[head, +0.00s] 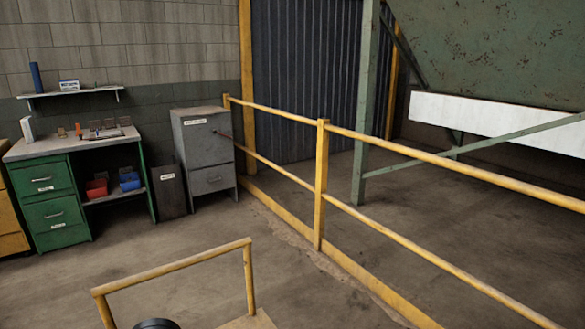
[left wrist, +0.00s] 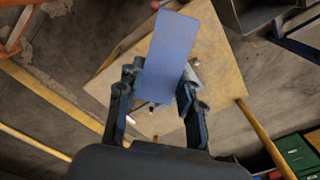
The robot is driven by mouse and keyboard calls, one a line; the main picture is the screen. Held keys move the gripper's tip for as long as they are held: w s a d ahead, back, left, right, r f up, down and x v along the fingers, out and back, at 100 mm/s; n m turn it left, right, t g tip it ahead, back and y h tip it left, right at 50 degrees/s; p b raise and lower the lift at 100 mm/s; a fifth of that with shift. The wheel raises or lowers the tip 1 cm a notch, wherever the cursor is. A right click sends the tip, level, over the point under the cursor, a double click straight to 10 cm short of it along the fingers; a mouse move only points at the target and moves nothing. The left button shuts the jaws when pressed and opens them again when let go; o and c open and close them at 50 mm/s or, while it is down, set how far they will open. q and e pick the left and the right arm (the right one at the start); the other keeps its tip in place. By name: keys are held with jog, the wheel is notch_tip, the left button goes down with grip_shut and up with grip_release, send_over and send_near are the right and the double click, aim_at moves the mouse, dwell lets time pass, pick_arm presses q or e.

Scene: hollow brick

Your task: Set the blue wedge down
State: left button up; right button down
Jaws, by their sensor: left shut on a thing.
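The blue wedge (left wrist: 170,48) shows in the left wrist view as a flat blue face reaching up from between the fingers. My left gripper (left wrist: 160,90) is shut on its lower part. Both lie over the light wooden platform (left wrist: 222,75); I cannot tell whether the wedge touches it. A small pale metallic piece (left wrist: 194,70) shows beside the wedge, partly hidden. In the head view the platform (head: 250,321) shows only as a corner at the bottom edge, and the wedge is not seen. My right gripper is in neither view.
A yellow handrail (head: 175,266) stands at the platform's edge. A long yellow railing (head: 321,180) crosses the right side. A green desk (head: 50,193), a grey cabinet (head: 203,145) and a dark bin (head: 168,191) stand along the back wall. The floor between is clear.

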pick_arm(q)
jog(key=r+n, duration=0.1)
jog(key=a+r+n, duration=0.1)
jog(key=r, duration=0.1)
jog(key=r+n, duration=0.1)
jog(key=r, duration=0.1)
jog(key=shift+w+a+r+n, duration=0.2)
jog(key=shift+w+a+n, duration=0.1)
jog(key=shift+w+n, duration=0.1)
